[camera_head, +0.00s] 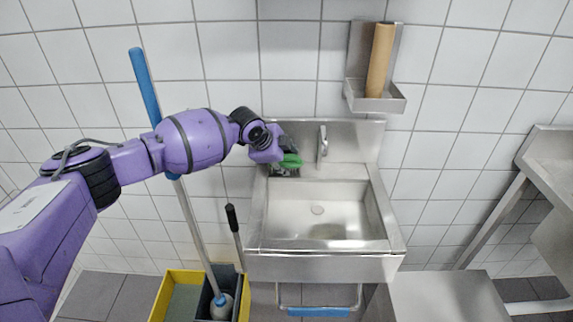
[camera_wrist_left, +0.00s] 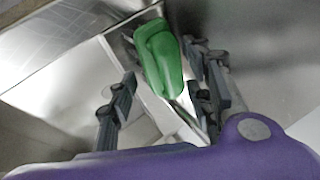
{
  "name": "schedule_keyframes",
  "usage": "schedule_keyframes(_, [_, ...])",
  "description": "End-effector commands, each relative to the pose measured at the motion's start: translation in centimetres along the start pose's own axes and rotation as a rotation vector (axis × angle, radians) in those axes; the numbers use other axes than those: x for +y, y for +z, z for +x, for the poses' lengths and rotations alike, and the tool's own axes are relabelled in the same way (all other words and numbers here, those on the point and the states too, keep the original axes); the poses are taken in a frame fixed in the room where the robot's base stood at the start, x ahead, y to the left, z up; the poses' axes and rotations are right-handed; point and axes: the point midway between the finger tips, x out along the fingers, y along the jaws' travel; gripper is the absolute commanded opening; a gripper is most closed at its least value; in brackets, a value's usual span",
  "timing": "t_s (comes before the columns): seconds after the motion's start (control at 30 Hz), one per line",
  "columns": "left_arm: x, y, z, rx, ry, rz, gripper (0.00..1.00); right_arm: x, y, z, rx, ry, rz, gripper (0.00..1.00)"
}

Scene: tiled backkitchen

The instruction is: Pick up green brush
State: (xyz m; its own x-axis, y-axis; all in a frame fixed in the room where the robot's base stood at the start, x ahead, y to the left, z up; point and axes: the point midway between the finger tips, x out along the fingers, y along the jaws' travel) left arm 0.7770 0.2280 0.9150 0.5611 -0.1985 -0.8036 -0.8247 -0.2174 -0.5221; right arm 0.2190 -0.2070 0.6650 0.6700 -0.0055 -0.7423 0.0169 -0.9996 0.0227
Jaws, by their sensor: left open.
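The green brush (camera_head: 291,161) is at the back left corner of the steel sink (camera_head: 373,209), next to the wall. In the left wrist view the green brush (camera_wrist_left: 160,58) shows its rounded green top, with a thin part running down toward the right finger. My left gripper (camera_head: 287,148) is at the brush, partly hidden behind my purple wrist. In the left wrist view my left gripper (camera_wrist_left: 165,98) is open, with one finger left of the brush and the other close along its right side. I cannot tell whether a finger touches it. My right gripper is not in view.
A faucet (camera_head: 322,143) stands right of the brush. A wall holder (camera_head: 378,104) carries a brown roll (camera_head: 380,61). A yellow mop bucket (camera_head: 174,287) and a blue-handled mop (camera_head: 146,88) stand left of the sink. A steel table (camera_head: 548,150) is at the right.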

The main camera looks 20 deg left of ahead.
Motion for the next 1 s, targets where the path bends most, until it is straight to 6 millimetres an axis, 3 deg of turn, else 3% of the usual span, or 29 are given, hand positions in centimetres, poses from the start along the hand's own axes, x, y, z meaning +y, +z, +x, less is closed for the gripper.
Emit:
schedule_keyframes(0.1, [-0.2,-0.1,-0.2,0.001,-0.003,0.000,0.45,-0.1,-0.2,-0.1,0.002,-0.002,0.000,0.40])
schedule_keyframes(0.4, [-0.1,-0.1,-0.2,0.000,-0.002,0.001,0.06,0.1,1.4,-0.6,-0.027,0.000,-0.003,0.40])
schedule_keyframes(0.73, [-0.3,-0.2,-0.5,0.001,-0.002,0.001,0.05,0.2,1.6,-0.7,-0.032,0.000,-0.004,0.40])
schedule_keyframes(1.0, [-2.3,-1.6,-3.8,0.004,-0.009,0.003,0.05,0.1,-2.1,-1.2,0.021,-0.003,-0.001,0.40])
